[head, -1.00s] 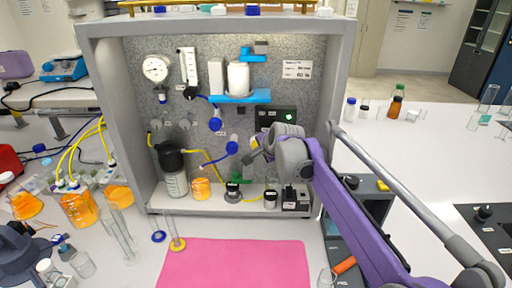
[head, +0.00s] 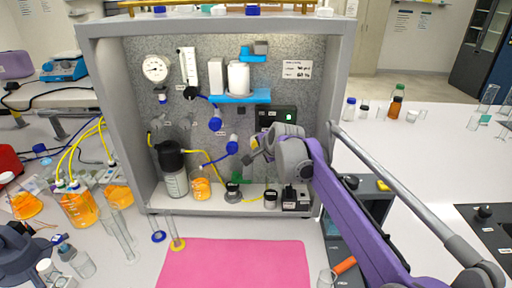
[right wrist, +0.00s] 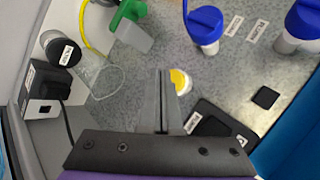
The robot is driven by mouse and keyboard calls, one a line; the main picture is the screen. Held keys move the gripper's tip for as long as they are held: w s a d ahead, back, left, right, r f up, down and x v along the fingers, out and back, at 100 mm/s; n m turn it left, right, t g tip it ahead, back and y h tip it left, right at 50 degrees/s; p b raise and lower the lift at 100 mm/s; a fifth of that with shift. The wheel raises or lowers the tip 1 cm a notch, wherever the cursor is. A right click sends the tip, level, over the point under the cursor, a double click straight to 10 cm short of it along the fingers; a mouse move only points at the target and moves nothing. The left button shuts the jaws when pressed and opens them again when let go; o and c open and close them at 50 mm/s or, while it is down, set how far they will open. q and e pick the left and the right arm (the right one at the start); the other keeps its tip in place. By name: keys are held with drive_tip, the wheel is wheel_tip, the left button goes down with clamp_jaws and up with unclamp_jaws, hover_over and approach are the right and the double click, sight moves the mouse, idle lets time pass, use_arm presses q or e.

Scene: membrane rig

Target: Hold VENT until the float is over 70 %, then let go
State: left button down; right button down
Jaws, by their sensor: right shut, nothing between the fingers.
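My right gripper (head: 250,154) is in front of the rig's back panel, below the black display box (head: 279,114) with a small green light. In the right wrist view its fingers (right wrist: 162,78) are shut and empty. Their tips are close to a round yellow-and-white button-like part (right wrist: 181,82); I cannot tell whether they touch it. A label (right wrist: 194,122) beside it is unreadable, so I cannot confirm it is VENT. A clear upright scale tube (head: 188,66) is at the panel's upper left; its float level is too small to read. My left gripper is not in view.
The grey rig frame (head: 333,110) surrounds the panel. A blue shelf (head: 245,97) and blue-capped fittings (head: 215,124) project from it. A dark-capped bottle (head: 174,172) and orange beaker (head: 200,187) stand on its floor. A pink mat (head: 235,263) lies clear in front.

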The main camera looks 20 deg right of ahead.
drive_tip(key=shift+w+d, duration=0.1)
drive_tip(key=shift+w, duration=0.05)
drive_tip(key=shift+w+d, duration=0.1)
drive_tip(key=shift+w, duration=0.2)
drive_tip(key=shift+w+d+p, duration=0.25)
drive_tip(key=shift+w+p, duration=0.05)
drive_tip(key=shift+w, duration=0.15)
idle(0.8)
drive_tip(key=shift+s+a, duration=0.1)
drive_tip(key=shift+s, duration=0.05)
idle(2.7)
drive_tip(key=shift+s+a, duration=0.35)
drive_tip(key=shift+s, duration=0.4)
drive_tip(key=shift+s+a, duration=0.35)
drive_tip(key=shift+s, duration=0.4)
drive_tip(key=shift+s+a, duration=0.4)
drive_tip(key=shift+s, duration=0.35)
drive_tip(key=shift+s+a, duration=0.35)
drive_tip(key=shift+s, duration=0.4)
